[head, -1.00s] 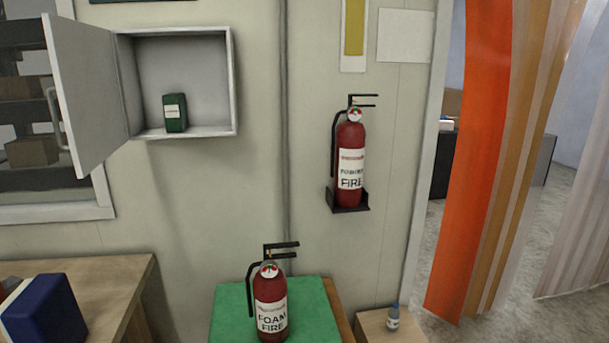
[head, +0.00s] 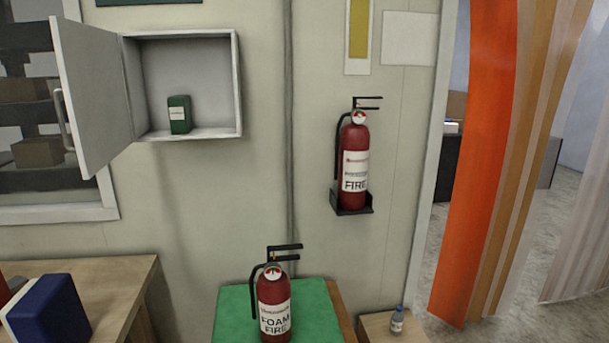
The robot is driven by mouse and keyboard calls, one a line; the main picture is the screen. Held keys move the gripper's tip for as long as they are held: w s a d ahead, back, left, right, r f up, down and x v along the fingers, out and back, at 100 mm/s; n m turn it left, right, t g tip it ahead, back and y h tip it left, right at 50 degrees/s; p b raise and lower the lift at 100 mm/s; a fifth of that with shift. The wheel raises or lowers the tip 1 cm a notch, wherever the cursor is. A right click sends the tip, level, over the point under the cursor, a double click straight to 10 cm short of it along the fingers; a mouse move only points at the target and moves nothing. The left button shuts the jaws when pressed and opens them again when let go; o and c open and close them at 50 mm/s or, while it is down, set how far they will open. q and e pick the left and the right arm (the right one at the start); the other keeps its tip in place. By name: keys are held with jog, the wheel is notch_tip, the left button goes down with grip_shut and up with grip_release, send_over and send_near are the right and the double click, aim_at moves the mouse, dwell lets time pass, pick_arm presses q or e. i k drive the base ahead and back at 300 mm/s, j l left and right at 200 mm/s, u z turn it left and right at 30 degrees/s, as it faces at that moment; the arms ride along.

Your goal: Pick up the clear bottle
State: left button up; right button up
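A small clear bottle (head: 397,321) with a blue cap and a pale label stands upright at the bottom of the head view. It is on a low wooden surface (head: 375,327), near its right edge. Nothing touches the bottle. Neither of my grippers is in view.
A foam fire extinguisher (head: 274,306) stands on a green-topped table (head: 318,318) left of the bottle. Another extinguisher (head: 353,167) hangs in a wall bracket above. An open wall cabinet (head: 238,85) holds a green box (head: 179,114). Orange strip curtains (head: 478,160) hang in the doorway at right.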

aim_at(397, 322)
jog(key=k+j, duration=0.1)
jog(key=j, duration=0.95)
jog(key=k+j+z, duration=0.1)
jog(key=j, duration=0.4)
jog(key=k+j, duration=0.1)
jog(key=j, duration=0.4)
jog(key=k+j, duration=0.1)
jog(key=j, duration=0.45)
jog(key=k+j+z, duration=0.1)
jog(key=j, duration=0.4)
jog(key=i+l+z, duration=0.4)
jog(key=l, duration=0.15)
jog(key=i+l+z, duration=0.85)
jog(key=i+z, duration=0.4)
jog(key=i, duration=0.1)
